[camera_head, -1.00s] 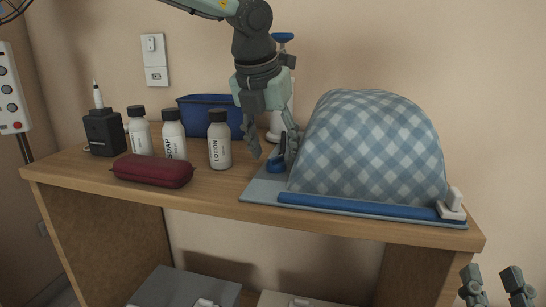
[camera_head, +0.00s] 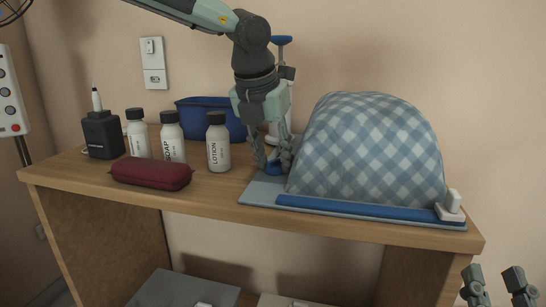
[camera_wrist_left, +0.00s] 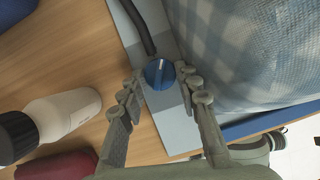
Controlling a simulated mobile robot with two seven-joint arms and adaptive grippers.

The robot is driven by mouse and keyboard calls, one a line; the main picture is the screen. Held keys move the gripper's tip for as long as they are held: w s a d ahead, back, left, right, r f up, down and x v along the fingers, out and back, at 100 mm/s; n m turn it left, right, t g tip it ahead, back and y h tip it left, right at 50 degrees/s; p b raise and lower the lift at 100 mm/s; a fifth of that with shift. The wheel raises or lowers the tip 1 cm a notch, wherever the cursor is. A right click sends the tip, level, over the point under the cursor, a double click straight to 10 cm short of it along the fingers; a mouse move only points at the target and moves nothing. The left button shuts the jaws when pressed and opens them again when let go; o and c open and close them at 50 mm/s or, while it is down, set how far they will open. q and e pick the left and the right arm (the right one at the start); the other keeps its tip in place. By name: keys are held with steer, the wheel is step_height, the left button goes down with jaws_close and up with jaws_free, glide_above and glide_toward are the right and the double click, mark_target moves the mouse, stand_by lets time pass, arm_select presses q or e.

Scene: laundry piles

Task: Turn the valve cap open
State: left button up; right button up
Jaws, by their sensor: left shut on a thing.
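The blue valve cap (camera_head: 274,169) sits on the grey-blue strip at the left end of the checked bag. It shows more clearly in the left wrist view (camera_wrist_left: 160,73), round with a raised ridge. My left gripper (camera_head: 271,163) points down over it and is shut on it, one finger on each side; the fingers also show in the left wrist view (camera_wrist_left: 162,88). The bulging blue-and-white checked bag (camera_head: 370,150) stands just right of the gripper. My right gripper (camera_head: 496,283) is low at the right edge, its fingers apart and empty.
A lotion bottle (camera_head: 218,143) stands left of my left gripper, with more white bottles, a black dispenser (camera_head: 102,135) and a dark red case (camera_head: 151,173) beyond. A blue bin (camera_head: 205,117) and a blue-topped pump stand behind. A blue bar (camera_head: 365,211) runs along the bag's front edge.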

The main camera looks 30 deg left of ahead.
arm_select(q)
steer(key=m, duration=0.2)
steer(key=m+h, duration=0.1)
steer(key=m, duration=0.1)
steer(key=shift+a+h, duration=0.15)
steer(key=shift+h, duration=0.15)
steer(key=shift+c, duration=0.2)
steer(key=o, duration=1.2)
steer(key=shift+c, duration=0.2)
steer(key=v, duration=1.2)
steer(key=shift+w, duration=0.1)
